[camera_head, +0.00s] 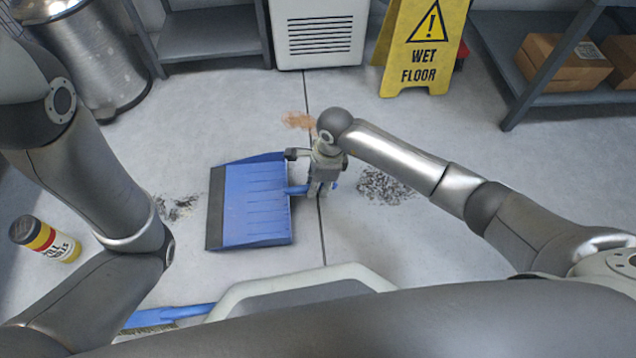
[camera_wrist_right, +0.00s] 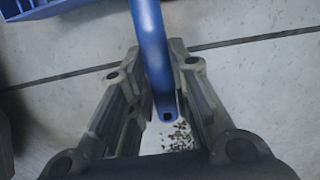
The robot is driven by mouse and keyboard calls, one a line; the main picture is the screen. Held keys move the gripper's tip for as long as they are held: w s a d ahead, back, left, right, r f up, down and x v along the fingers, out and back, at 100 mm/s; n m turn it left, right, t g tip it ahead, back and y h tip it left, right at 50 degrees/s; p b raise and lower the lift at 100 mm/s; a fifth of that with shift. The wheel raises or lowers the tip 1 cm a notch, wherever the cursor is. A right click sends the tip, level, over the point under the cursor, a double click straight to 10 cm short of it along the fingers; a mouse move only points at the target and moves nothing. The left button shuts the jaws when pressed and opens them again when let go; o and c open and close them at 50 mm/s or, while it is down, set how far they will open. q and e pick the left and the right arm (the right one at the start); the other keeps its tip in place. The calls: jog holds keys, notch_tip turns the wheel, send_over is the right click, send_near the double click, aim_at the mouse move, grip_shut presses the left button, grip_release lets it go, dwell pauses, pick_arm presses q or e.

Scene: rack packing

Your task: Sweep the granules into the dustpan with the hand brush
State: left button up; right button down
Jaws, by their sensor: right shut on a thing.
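The blue dustpan (camera_head: 250,200) lies on the floor near the middle of the head view, its lip toward the left. My right gripper (camera_head: 318,190) is shut on the dustpan's handle; in the right wrist view the blue handle (camera_wrist_right: 154,60) runs between the fingers. Dark granules (camera_head: 385,187) lie scattered right of the gripper, and a smaller patch of granules (camera_head: 177,207) lies just left of the dustpan. The blue hand brush (camera_head: 165,316) with dark bristles shows at the lower left, partly hidden by my left arm. My left gripper is out of view.
A yellow wet floor sign (camera_head: 422,45) stands at the back. A striped canister (camera_head: 45,240) is at the left, a metal bin (camera_head: 90,55) at upper left. A shelf with cardboard boxes (camera_head: 565,65) is at right. A brownish patch (camera_head: 298,121) marks the floor behind the gripper.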

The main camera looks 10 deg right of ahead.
jog(key=shift+f+b, duration=0.65)
jog(key=shift+f, duration=0.3)
jog(key=c, duration=1.3)
grip_release()
jog(key=shift+o, duration=0.2)
